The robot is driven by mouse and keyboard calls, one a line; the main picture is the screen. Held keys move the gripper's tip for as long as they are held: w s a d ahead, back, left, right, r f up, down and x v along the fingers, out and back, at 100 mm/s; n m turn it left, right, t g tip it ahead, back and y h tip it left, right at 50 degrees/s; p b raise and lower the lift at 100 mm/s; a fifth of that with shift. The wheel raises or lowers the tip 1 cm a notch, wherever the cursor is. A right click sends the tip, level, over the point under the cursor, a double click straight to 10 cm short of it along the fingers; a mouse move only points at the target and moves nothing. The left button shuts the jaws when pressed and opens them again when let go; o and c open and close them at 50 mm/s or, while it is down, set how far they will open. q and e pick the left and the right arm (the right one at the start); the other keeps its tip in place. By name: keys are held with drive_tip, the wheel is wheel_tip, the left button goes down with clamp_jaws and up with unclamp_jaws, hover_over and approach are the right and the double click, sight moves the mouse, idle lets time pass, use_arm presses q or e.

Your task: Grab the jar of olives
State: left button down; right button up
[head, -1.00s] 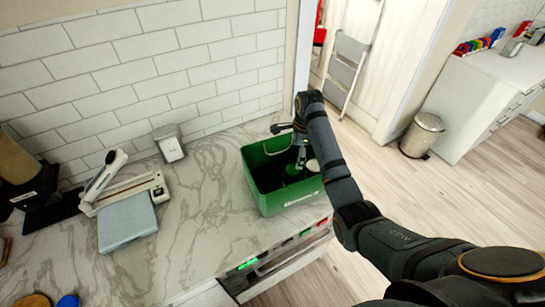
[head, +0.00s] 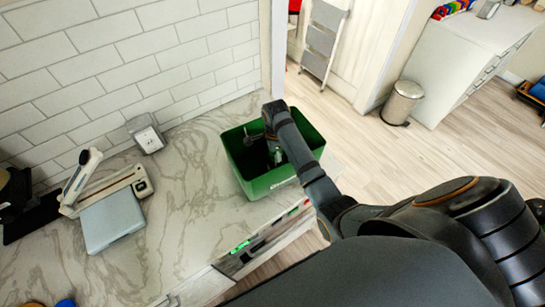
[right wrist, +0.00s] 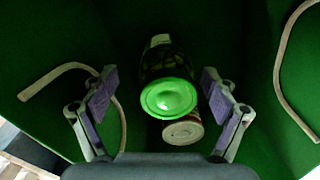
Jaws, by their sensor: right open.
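A jar with a bright green lid (right wrist: 168,96), which looks like the olive jar, lies in the green bin, its lid towards the right wrist camera. Its body behind the lid is dark and its label cannot be read. My right gripper (right wrist: 159,75) is open, with one finger on each side of the jar and a gap on both sides. In the head view my right arm reaches into the green bin (head: 262,187), and the gripper (head: 273,142) is partly hidden by the arm. My left gripper is not in view.
A second container with a tan end (right wrist: 183,132) lies right beside the jar. Cord-like handles (right wrist: 58,75) hang along the bin walls.

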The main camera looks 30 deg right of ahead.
drive_tip(key=f, duration=0.1)
drive_tip(key=w+d+f, duration=0.1)
drive_tip(key=shift+w+d+f, duration=0.1)
drive_tip(key=shift+w+f, duration=0.1)
drive_tip(key=shift+f, duration=0.2)
drive_tip(key=shift+s+a+r, duration=0.35)
drive_tip(key=shift+s, duration=0.1)
drive_tip(key=c, duration=0.4)
drive_tip(key=shift+s+a, duration=0.1)
drive_tip(key=shift+c, duration=3.6)
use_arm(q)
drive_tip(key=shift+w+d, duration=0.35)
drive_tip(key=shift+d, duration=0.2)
use_arm(e)
drive_tip(key=c, duration=0.6)
